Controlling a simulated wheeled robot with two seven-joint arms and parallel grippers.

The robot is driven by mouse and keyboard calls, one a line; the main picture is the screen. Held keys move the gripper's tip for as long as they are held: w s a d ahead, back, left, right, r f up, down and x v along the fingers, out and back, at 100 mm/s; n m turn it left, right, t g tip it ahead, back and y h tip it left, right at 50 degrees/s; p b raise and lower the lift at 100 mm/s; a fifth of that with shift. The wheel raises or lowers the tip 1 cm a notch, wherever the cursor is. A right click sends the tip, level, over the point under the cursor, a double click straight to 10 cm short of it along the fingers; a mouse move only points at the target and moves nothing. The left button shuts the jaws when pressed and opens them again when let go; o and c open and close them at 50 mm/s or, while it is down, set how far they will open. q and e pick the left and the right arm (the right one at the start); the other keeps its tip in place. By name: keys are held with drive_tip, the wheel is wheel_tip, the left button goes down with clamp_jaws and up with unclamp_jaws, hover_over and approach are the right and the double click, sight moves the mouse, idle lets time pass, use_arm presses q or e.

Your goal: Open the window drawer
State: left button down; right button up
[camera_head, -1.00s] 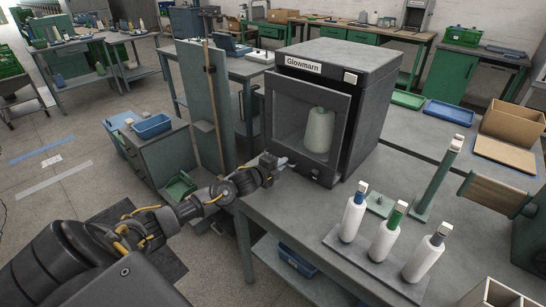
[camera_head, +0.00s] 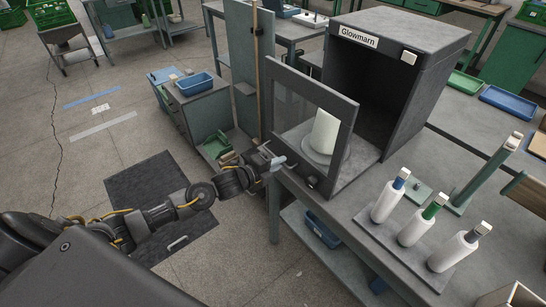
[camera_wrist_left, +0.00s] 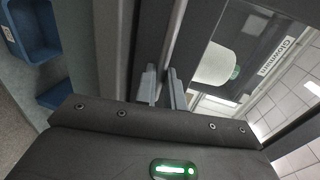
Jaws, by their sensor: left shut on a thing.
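The dark winder box labelled Glowmarn (camera_head: 440,62) stands on the grey table. Its window drawer (camera_head: 346,130), a dark frame with a clear pane, stands out in front of the box opening, leaving a gap. A pale cone (camera_head: 325,132) stands on a round plate (camera_head: 333,152) behind the pane; it also shows through the pane in the wrist view (camera_wrist_left: 215,65). My left gripper (camera_head: 278,163) is at the drawer's lower left front. In the wrist view its fingers (camera_wrist_left: 164,88) are shut on the drawer's handle, mostly hidden between them. My right gripper is not in view.
A stand with three white bottles (camera_head: 411,233) is on the table at the right, near a green post (camera_head: 487,172). A grey cabinet with a blue tray (camera_head: 195,84) stands behind left. The floor around the dark mat (camera_head: 150,185) is mostly clear.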

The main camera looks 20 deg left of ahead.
use_arm(q)
drive_tip(key=shift+s, duration=0.3)
drive_tip(key=c, duration=1.5)
unclamp_jaws()
drive_tip(key=shift+a, duration=0.1)
drive_tip(key=b+v, duration=0.1)
drive_tip(key=v, duration=0.9)
drive_tip(key=shift+s+a+b, duration=0.15)
drive_tip(key=shift+s+b, duration=0.2)
drive_tip(key=shift+b, duration=0.05)
